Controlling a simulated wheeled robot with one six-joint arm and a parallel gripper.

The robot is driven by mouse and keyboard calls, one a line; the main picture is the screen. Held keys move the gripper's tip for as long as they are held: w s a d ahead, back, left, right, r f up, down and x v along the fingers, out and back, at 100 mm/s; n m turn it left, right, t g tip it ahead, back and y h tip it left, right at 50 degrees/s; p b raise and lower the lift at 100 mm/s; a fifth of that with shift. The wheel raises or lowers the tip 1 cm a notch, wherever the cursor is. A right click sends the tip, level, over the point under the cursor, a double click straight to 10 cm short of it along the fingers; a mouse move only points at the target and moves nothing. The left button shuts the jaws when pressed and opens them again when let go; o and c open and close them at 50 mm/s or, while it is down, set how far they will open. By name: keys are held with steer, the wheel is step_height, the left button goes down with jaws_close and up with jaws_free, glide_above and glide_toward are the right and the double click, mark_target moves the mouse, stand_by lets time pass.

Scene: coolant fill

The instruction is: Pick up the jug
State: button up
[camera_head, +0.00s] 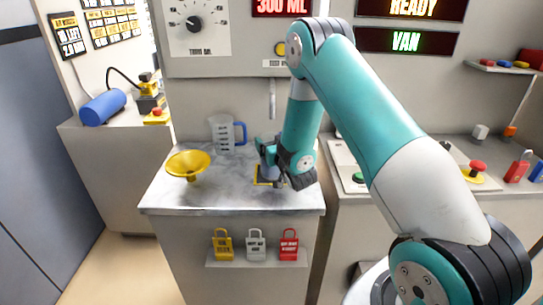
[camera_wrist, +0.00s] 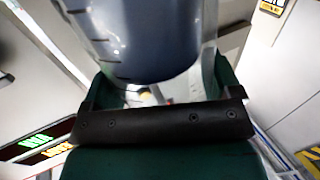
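The jug (camera_head: 222,135) stands upright at the back of the grey worktop. It is clear, with measuring marks and a blue handle on its right side. My gripper (camera_head: 265,153) is low over the worktop, just right of the handle, with a small gap between them in the head view. In the wrist view a bluish rounded body with tick marks, apparently the jug (camera_wrist: 140,40), fills the upper middle. My gripper's dark green fingers (camera_wrist: 163,84) are spread apart there, with nothing visibly clamped. The exact contact between fingers and handle is hidden.
A yellow funnel (camera_head: 188,163) stands left of my gripper, in front of the jug. A yellow-outlined square (camera_head: 262,181) lies under my gripper. A thin spout (camera_head: 272,100) hangs from the wall panel above.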

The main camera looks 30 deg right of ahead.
steer(key=c, duration=0.7)
steer(key=shift+c, duration=0.2)
steer(key=shift+r, duration=0.1)
